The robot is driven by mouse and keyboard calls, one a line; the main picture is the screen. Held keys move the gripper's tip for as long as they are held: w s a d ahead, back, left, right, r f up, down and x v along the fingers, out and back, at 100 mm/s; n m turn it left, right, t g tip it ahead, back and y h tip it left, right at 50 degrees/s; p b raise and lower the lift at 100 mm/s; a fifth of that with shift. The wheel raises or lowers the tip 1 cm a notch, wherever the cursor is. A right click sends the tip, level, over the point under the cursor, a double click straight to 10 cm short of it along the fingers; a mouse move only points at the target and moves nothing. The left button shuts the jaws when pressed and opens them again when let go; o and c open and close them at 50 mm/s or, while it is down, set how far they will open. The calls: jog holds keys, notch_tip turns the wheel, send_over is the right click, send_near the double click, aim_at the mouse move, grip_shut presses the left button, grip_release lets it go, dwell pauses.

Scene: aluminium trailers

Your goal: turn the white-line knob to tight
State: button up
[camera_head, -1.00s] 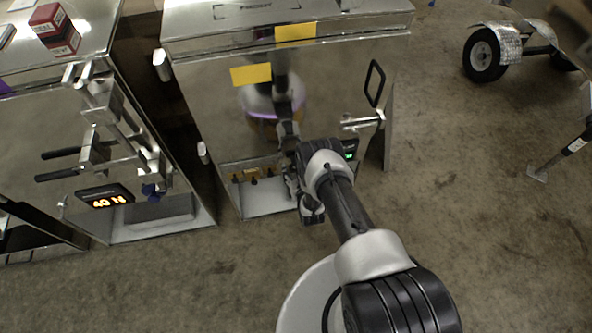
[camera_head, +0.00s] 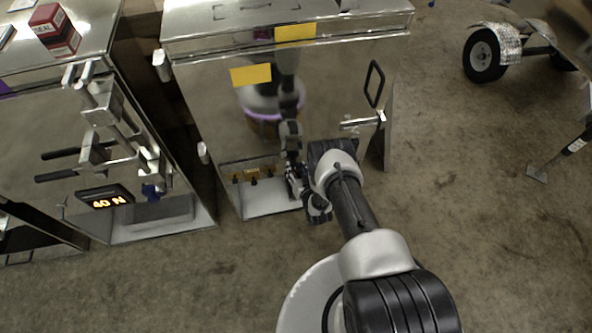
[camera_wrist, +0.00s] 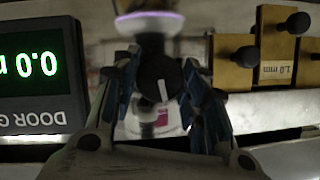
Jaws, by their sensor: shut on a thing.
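The white-line knob (camera_wrist: 157,80) is a round black knob with one short white line on its face. In the wrist view the line points nearly straight down, tilted slightly. My gripper (camera_wrist: 160,97) has its two fingers on either side of the knob, closed against its sides. In the head view my gripper (camera_head: 292,180) is at the lower front of the middle metal trailer (camera_head: 330,100), and my arm hides the knob there.
A door display (camera_wrist: 38,75) left of the knob reads 0.0 in green. Brass blocks with black knobs (camera_wrist: 236,62) sit close on the right, one labelled 1.0 mm. A latch handle (camera_head: 362,122) sticks out above my wrist.

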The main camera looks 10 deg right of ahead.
jog(key=shift+m+y, duration=0.5)
jog(key=shift+m, duration=0.3)
jog(key=o, duration=1)
jog(key=shift+o, duration=0.2)
jog(key=v, duration=1.2)
jog(key=shift+s+d+f, duration=0.1)
jog(key=shift+s+f, duration=0.05)
jog(key=shift+f, duration=0.05)
